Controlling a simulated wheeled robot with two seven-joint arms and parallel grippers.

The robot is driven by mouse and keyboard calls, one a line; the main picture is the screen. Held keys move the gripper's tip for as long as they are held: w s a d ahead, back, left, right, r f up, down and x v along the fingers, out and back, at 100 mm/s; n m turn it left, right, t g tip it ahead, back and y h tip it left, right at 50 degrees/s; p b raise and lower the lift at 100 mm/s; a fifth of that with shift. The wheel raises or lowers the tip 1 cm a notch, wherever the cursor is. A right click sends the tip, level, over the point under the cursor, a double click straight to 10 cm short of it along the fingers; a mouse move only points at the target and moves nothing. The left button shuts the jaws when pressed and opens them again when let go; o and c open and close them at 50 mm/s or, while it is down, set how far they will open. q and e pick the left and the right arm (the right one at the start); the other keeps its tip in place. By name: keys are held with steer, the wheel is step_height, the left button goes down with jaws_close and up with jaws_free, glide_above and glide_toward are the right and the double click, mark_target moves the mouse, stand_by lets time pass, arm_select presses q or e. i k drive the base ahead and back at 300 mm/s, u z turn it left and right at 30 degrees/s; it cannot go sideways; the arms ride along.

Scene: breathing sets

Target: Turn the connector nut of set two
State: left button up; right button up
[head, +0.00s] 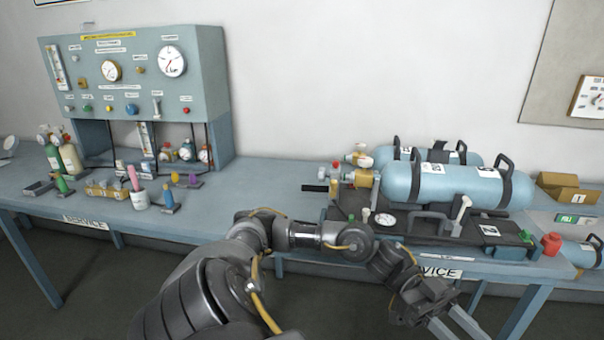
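Two light-blue cylinders lie on a dark tray (350,205) on the right part of the bench. The front cylinder (460,187) has a white label that seems to read 1. The rear cylinder (470,158) is partly hidden behind it, and its label seems to read 2. A brass-coloured fitting (363,179) sits at the front cylinder's left end, and a paler fitting (358,158) at the rear one's. Which part is the connector nut is too small to tell. My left gripper (459,328) is low in front of the bench, fingers apart and empty. My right gripper is out of view.
A gauge panel (130,75) stands at the back left. Small bottles, cups and tools crowd the bench below it. A red knob (551,243) and cardboard boxes (570,195) are at the right. The bench middle (270,185) is mostly clear.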

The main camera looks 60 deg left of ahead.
mark_target(322, 174)
steer(key=u, duration=1.8)
steer(key=i, duration=1.65)
